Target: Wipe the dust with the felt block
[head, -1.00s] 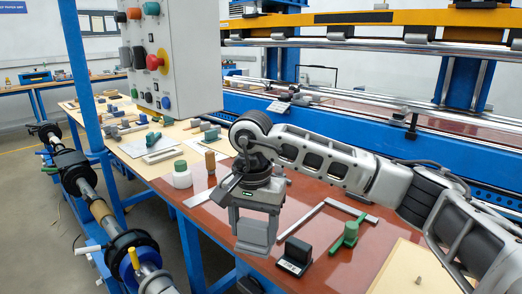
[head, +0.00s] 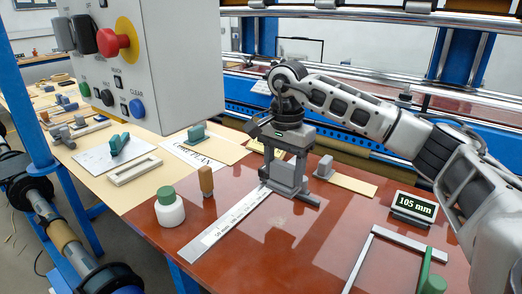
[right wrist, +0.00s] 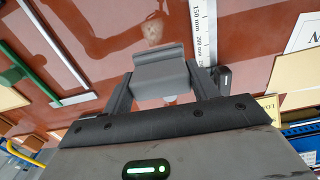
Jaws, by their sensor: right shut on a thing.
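My right gripper (head: 287,188) is shut on a grey felt block (head: 284,176), held over the red-brown table beside the steel ruler. In the right wrist view the felt block (right wrist: 163,78) sits between the two fingers (right wrist: 163,88). A pale, dust-like patch (right wrist: 153,30) shows on the table just past the block in that view. It lies between the ruler and the steel square, and is very faint in the head view. I cannot tell whether the block touches the table. My left gripper is out of view.
The ruler (head: 225,226) lies left of the gripper, with a green-capped white bottle (head: 170,211) and a wooden-handled item (head: 206,181) beyond. A grey control box (head: 160,75) hangs at upper left.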

